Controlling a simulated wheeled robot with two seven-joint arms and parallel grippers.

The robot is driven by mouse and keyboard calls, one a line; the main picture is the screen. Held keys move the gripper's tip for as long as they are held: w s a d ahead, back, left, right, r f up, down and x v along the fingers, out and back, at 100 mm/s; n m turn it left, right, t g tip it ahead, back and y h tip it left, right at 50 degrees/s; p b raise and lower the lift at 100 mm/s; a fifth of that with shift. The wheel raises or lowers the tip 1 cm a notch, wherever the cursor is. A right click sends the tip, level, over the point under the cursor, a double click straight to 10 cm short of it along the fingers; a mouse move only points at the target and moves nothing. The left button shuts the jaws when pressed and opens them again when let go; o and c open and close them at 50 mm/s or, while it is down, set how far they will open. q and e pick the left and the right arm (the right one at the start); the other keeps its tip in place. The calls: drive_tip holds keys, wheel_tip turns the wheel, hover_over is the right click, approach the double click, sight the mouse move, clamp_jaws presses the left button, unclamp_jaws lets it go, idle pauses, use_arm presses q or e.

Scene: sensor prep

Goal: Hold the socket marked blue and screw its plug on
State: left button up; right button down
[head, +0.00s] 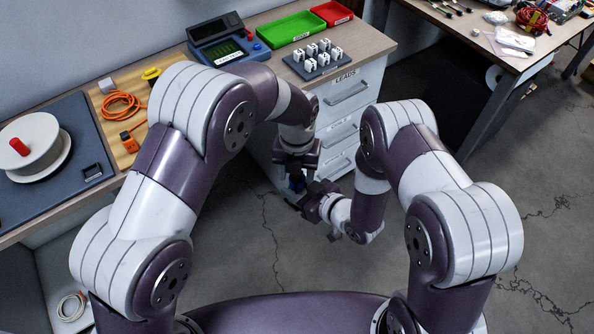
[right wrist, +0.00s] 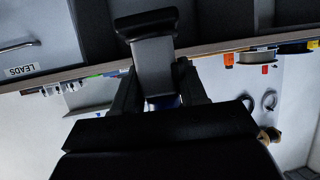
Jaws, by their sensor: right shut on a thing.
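My left gripper (head: 297,158) points down in front of the drawers in the head view. A small blue part (head: 297,184), likely the socket marked blue, shows just below it; its fingertips are too dark to show whether they grip it. My right gripper (head: 312,203) comes in from the lower right and meets the left one there. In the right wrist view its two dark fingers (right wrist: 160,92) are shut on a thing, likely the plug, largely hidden. A dark blue trace shows between them, and a grey-black block (right wrist: 153,62) rises above.
On the bench a dark rack (head: 322,68) holds several white pieces, near a green tray (head: 292,29), a red tray (head: 332,13) and a meter (head: 228,40). An orange cable (head: 120,104) and a white spool (head: 30,145) lie left. The drawers (head: 345,95) stand close behind my grippers.

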use_arm(q)
drive_tip(key=shift+d+r, duration=0.1)
drive_tip(key=shift+r, duration=2.2)
drive_tip(key=shift+c, duration=0.4)
